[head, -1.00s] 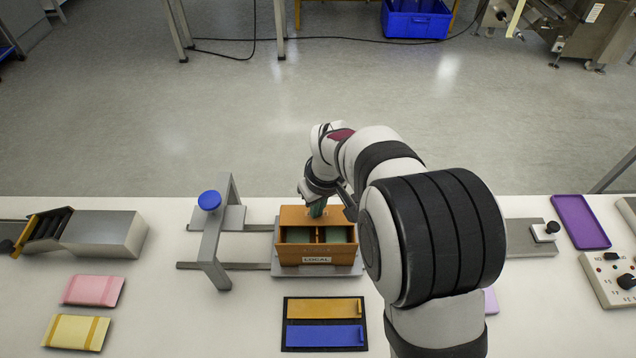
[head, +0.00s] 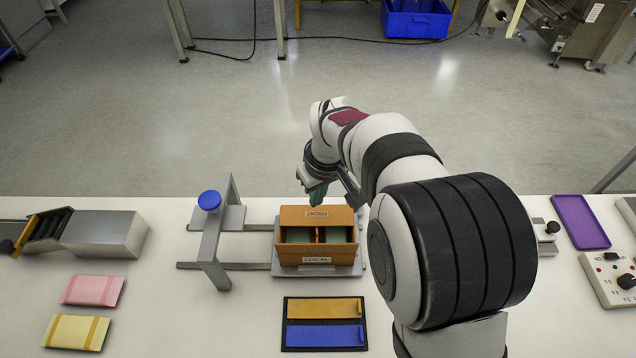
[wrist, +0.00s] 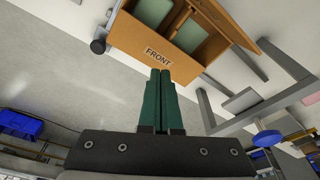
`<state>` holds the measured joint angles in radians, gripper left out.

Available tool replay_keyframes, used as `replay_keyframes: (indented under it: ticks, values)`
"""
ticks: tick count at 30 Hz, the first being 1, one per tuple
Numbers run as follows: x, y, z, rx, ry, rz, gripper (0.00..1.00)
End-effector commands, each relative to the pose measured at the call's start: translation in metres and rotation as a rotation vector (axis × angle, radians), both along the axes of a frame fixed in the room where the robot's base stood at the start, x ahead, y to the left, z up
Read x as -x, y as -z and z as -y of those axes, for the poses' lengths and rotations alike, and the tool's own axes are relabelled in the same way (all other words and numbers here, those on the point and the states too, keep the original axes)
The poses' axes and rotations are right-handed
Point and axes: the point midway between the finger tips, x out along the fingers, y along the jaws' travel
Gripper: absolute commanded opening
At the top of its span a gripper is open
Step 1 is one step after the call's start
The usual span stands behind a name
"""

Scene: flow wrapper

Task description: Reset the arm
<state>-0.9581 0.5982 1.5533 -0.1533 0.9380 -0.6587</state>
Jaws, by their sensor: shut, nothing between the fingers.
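My gripper (head: 317,194) is above the back edge of an orange-brown two-compartment box (head: 317,258). In the wrist view its two green fingers (wrist: 159,75) are together with nothing between them. Their tips overlap the lower edge of the box's wall labelled FRONT (wrist: 172,48) in that view; I cannot tell if they touch it. The box sits on a grey plate, with green pieces (head: 334,236) in both compartments. In the head view my arm covers part of the bench to the right of the box.
A grey stand with a blue knob (head: 209,200) stands left of the box. A black tray (head: 284,325) with yellow and blue bars lies in front. Pink (head: 93,291) and yellow (head: 75,332) packs lie at left. A purple tray (head: 580,222) and a control box (head: 612,278) are at right.

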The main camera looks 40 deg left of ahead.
Motion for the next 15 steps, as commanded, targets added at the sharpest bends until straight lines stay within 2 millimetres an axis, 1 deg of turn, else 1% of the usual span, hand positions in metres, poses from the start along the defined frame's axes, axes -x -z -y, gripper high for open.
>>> replay_keyframes:
  ticks: [3,6,9,15]
  values:
    - [0.0,-0.017,-0.001,-0.002,0.0,0.001,0.0]
    - [0.0,-0.026,0.0,-0.001,-0.001,0.001,0.0]
    - [0.0,-0.03,0.0,-0.001,-0.001,0.001,0.0]
    - [0.0,-0.029,0.0,0.0,0.0,0.0,0.0]
